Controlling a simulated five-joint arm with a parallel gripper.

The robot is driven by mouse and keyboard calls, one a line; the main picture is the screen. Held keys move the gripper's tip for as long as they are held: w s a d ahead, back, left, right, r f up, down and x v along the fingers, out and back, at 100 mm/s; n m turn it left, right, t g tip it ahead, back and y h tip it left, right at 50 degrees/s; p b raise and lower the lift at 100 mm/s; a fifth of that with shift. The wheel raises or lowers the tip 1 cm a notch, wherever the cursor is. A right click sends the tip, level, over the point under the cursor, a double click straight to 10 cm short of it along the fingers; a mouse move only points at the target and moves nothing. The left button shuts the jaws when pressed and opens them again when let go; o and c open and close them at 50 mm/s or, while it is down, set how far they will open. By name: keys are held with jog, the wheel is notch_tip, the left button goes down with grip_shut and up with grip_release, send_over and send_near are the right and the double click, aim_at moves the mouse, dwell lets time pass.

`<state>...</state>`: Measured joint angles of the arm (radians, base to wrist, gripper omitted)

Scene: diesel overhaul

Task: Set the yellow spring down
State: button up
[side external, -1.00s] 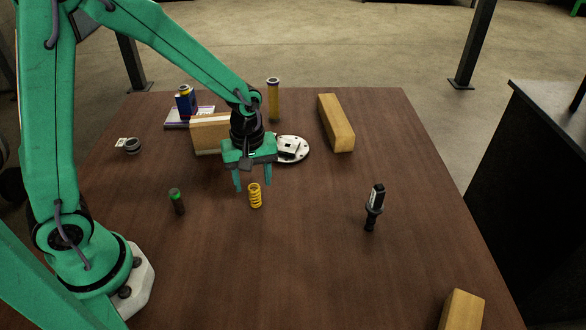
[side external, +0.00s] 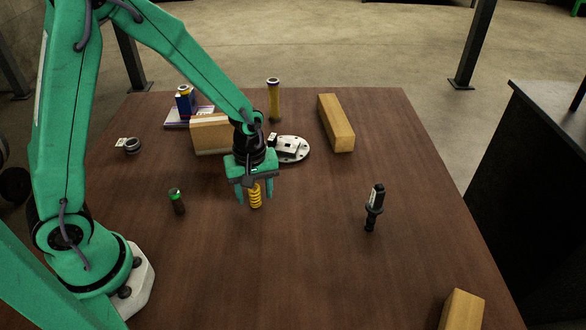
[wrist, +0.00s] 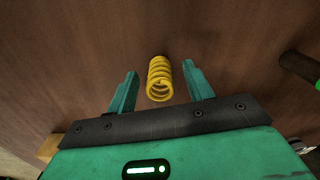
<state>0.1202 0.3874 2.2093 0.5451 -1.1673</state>
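In the wrist view the yellow spring (wrist: 160,80) lies between the two fingertips of my gripper (wrist: 160,70). A gap shows on both sides of the spring, so my gripper is open and not touching it there. The top of the spring is partly hidden by my gripper in the side view.
A dark cylinder with a green top (side external: 177,201) stands left of the spring. A black injector-like part (side external: 374,207) is to the right. Wooden blocks (side external: 336,123) (side external: 211,135) and a round metal plate (side external: 292,149) lie behind.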

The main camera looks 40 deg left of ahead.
grip_shut()
jog(key=shift+r, duration=0.2)
jog(key=shift+r, duration=0.9)
notch_tip(320, 180, up, 2)
jog(key=shift+r, duration=0.1)
jog(key=s+d+r, duration=0.6)
jog(key=s+d, duration=0.1)
jog(key=d, duration=0.2)
jog(key=shift+r, duration=0.35)
jog(key=w+a+r+m, duration=0.3)
jog(key=w+a+m, duration=0.3)
jog(key=w+a+r+m, duration=0.3)
jog(key=w+a+m, duration=0.3)
jog(key=a, duration=0.1)
jog(key=shift+a+r, duration=0.15)
jog(key=shift+r, duration=0.15)
